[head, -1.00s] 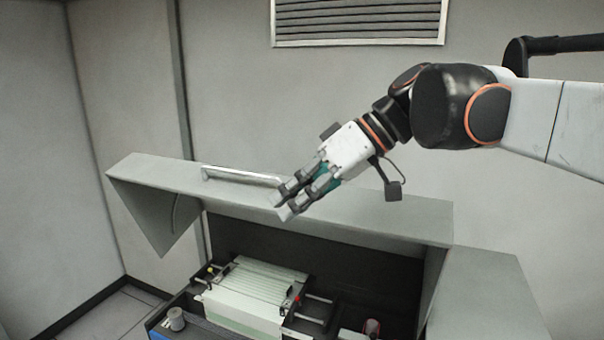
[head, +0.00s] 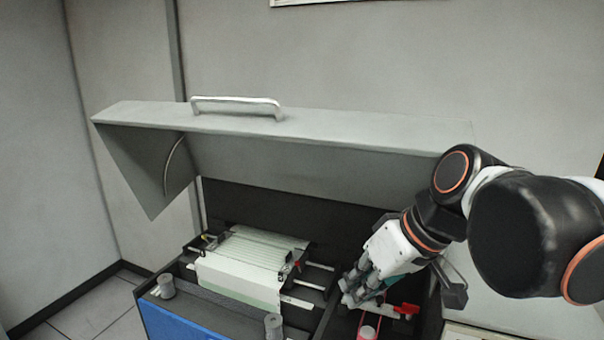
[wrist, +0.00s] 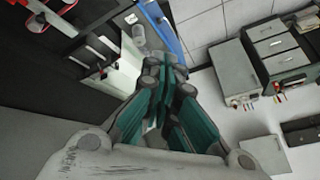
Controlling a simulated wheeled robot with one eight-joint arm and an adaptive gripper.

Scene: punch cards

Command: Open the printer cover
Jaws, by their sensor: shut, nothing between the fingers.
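The grey printer cover (head: 300,160) stands raised over the printer in the head view, with its silver handle (head: 237,103) on the top edge. Under it the open printer body (head: 240,318) shows a pale stack of cards or paper (head: 245,265). My gripper (head: 352,300) is shut and empty, below the cover's right part and close over the right side of the printer's interior. It is apart from the handle. In the wrist view its fingers (wrist: 165,75) show together, with the printer's dark interior and blue front panel (wrist: 168,25) beyond them.
A red-handled part (head: 403,310) lies just right of my gripper. Grey knobs (head: 166,286) stand on the printer's front edge. A wall is behind the printer.

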